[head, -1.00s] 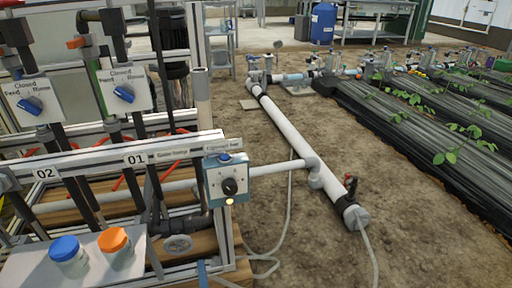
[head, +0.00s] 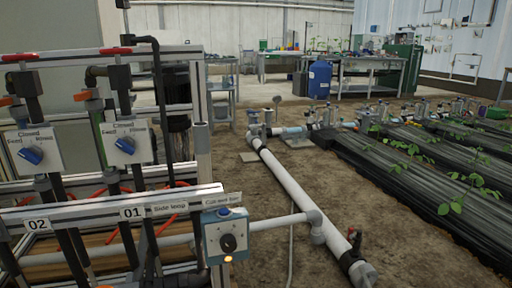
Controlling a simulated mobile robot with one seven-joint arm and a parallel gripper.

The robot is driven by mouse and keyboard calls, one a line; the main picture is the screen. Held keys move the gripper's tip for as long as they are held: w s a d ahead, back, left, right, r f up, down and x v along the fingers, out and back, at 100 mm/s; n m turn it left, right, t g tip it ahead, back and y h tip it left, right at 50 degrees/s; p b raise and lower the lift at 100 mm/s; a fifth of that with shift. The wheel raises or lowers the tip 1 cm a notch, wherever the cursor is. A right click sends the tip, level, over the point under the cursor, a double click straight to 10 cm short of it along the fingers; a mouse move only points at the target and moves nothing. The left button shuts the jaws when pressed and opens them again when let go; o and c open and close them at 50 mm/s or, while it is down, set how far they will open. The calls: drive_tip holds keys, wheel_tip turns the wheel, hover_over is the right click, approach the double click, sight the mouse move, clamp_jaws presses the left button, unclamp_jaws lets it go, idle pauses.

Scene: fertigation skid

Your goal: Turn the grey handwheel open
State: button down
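The grey handwheel is not in view now; the lower part of the skid where it sat falls below the picture's bottom edge. A control box (head: 226,236) with a black knob and a lit orange lamp is at the rail's right end. Red handles (head: 115,51) top the pipes. My gripper is not in view.
A white pipe (head: 292,188) runs along the soil floor, with a red-handled valve (head: 355,239) near its close end. Black-covered plant beds (head: 410,185) lie at right. Benches and a blue barrel (head: 319,79) stand behind. Bare soil lies between skid and beds.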

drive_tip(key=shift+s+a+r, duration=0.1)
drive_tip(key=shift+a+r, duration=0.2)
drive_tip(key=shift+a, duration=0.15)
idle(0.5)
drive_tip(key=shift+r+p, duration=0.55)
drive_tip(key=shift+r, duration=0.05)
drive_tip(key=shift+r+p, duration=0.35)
drive_tip(key=shift+p, duration=0.05)
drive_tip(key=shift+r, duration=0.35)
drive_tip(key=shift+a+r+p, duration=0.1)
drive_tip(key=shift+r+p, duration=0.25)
drive_tip(key=shift+p, duration=0.1)
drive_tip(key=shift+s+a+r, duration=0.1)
drive_tip(key=shift+p, duration=0.3)
